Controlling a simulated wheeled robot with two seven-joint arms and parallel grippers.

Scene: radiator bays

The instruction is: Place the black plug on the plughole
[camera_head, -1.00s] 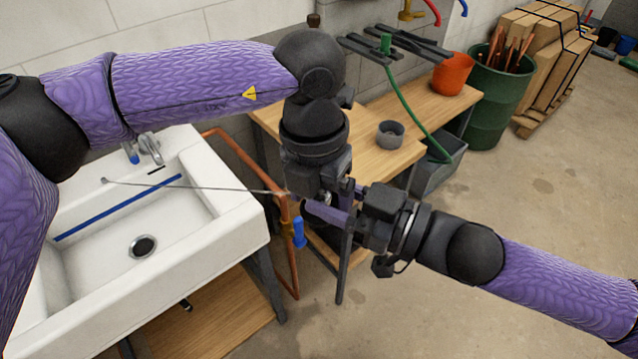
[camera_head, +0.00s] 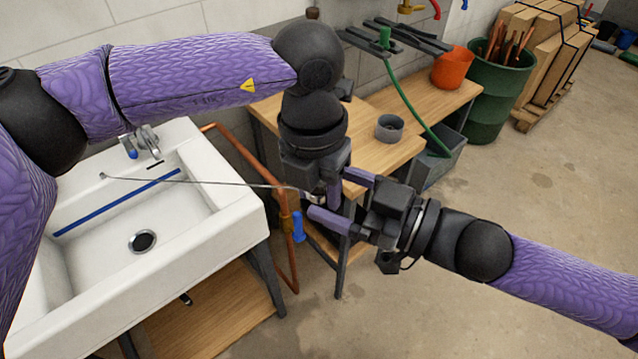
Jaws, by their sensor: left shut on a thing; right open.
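The white sink (camera_head: 215,262) stands at the left, with the round, dark plughole (camera_head: 142,242) open in its basin floor. A thin grey chain (camera_head: 200,183) runs taut from the sink's back wall to the fingertips of my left gripper (camera_head: 318,194). My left gripper points down, right of the sink, and is shut on the black plug at the chain's end. The plug is mostly hidden by the fingers. My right gripper (camera_head: 330,194) is open, its two purple fingers spread close beside the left fingertips. I cannot tell whether they touch the plug.
A copper pipe with a blue valve handle (camera_head: 298,227) is right of the sink. A wooden bench (camera_head: 375,160) holds a grey cup (camera_head: 389,128). An orange bucket (camera_head: 452,72) stands farther back.

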